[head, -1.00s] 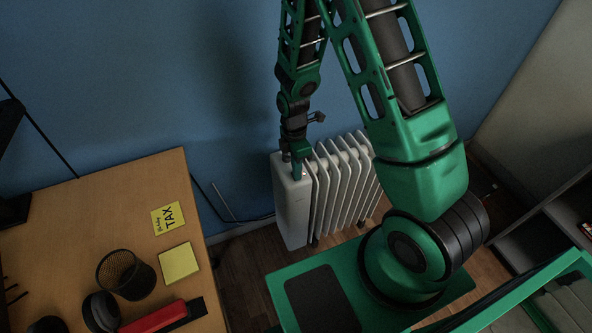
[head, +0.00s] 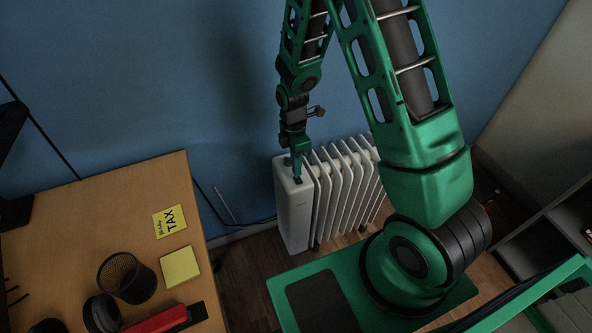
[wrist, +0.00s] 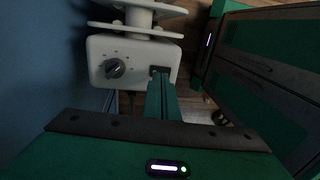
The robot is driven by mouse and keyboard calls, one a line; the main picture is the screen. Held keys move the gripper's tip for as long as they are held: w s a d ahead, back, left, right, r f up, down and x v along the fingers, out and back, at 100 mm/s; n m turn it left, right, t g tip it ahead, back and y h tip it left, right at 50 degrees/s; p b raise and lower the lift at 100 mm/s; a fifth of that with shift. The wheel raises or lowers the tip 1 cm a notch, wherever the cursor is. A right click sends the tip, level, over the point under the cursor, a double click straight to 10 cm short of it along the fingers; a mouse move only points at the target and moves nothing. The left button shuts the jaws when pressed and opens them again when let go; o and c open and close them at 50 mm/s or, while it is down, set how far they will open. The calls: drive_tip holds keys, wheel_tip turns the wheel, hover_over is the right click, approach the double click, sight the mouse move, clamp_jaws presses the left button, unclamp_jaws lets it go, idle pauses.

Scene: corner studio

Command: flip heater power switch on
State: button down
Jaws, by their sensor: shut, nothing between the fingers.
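The white heater (head: 293,215) stands against the blue wall, right of the desk. Its control panel (wrist: 140,55) shows in the wrist view, with a round dark knob (wrist: 114,68) and a small dark power switch (wrist: 159,69) to the knob's right. My gripper (head: 297,177) is shut and empty, pointing down at the heater's top near the switch. In the wrist view the closed fingers (wrist: 160,82) reach up to the switch's near edge and hide part of it. I cannot tell whether they touch it. The switch looks unlit; its position is not clear.
A wooden desk (head: 110,225) is at the left, with yellow notes (head: 169,221), a mesh cup (head: 126,277) and a red object (head: 158,320). White heater fins (head: 350,185) extend right of the panel. A dark shelf (head: 545,240) stands at the right.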

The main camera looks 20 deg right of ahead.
sight(298, 180)
wheel_tip(298, 180, up, 12)
drive_tip(key=w, duration=0.1)
drive_tip(key=shift+w, duration=0.3)
drive_tip(key=shift+s+f, duration=0.1)
drive_tip(key=shift+s, duration=0.65)
drive_tip(key=f, duration=0.4)
drive_tip(key=s+f, duration=0.1)
drive_tip(key=f, duration=0.9)
drive_tip(key=shift+s, duration=0.35)
